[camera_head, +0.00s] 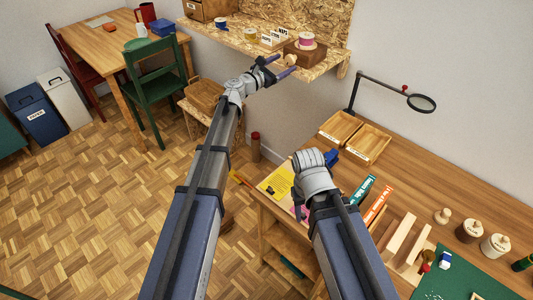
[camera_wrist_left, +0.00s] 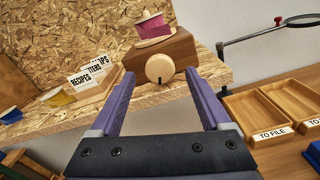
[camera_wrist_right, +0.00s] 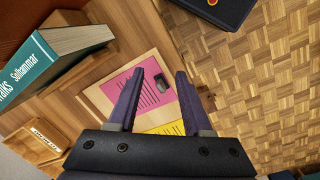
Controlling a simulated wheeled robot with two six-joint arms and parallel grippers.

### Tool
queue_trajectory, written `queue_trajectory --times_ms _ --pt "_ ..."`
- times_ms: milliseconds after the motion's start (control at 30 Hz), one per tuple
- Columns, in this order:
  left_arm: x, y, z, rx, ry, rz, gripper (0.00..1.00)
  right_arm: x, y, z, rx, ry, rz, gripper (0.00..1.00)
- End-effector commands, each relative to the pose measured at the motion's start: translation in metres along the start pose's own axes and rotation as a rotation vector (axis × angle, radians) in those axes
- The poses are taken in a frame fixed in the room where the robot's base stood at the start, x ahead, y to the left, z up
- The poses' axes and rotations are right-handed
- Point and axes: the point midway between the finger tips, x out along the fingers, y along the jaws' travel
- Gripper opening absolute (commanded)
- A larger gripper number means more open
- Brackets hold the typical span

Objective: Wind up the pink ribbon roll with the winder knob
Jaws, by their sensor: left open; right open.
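The pink ribbon roll (camera_head: 306,39) sits on top of a brown wooden winder box (camera_head: 304,54) on the OSB shelf. In the left wrist view the pink ribbon roll (camera_wrist_left: 153,27) stands on the brown box (camera_wrist_left: 178,50), with a round pale winder knob (camera_wrist_left: 159,68) on its near face. My left gripper (camera_head: 283,67) is open at the knob. In the left wrist view its fingers (camera_wrist_left: 158,92) lie to either side of the knob; I cannot tell whether they touch it. My right gripper (camera_wrist_right: 160,88) is open and empty above papers on the desk.
A box of recipe cards (camera_wrist_left: 90,85) stands left of the winder on the OSB shelf (camera_wrist_left: 60,122). Wooden trays (camera_head: 339,128) and a magnifier (camera_head: 421,102) are on the desk to the right. Below my right gripper lie a pink sheet (camera_wrist_right: 163,107) and a yellow sheet.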

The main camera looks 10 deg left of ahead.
Motion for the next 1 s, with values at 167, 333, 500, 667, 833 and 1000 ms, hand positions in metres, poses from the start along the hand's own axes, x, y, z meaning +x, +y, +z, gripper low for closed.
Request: queue_trajectory --times_ms 167,333,500,667,833,1000 --pt "-0.039 -0.002 0.001 0.002 0.000 0.002 0.81 0.000 0.000 0.000 0.000 0.000 0.000 0.50" --pt "-0.058 -0.015 -0.004 0.083 0.024 -0.039 0.81 0.000 0.000 0.000 0.000 0.000 0.000 0.50" --pt "-0.068 -0.044 -0.016 0.270 0.079 -0.129 0.81 0.000 0.000 0.000 0.000 0.000 0.000 0.50" --pt "-0.080 -0.069 -0.029 0.438 0.126 -0.219 0.81 0.000 0.000 0.000 0.000 0.000 0.000 0.50" --pt "-0.094 -0.093 -0.045 0.607 0.171 -0.320 0.81 0.000 0.000 0.000 0.000 0.000 0.000 0.50" --pt "-0.112 -0.114 -0.061 0.770 0.213 -0.428 0.81 0.000 0.000 0.000 0.000 0.000 0.000 0.50"
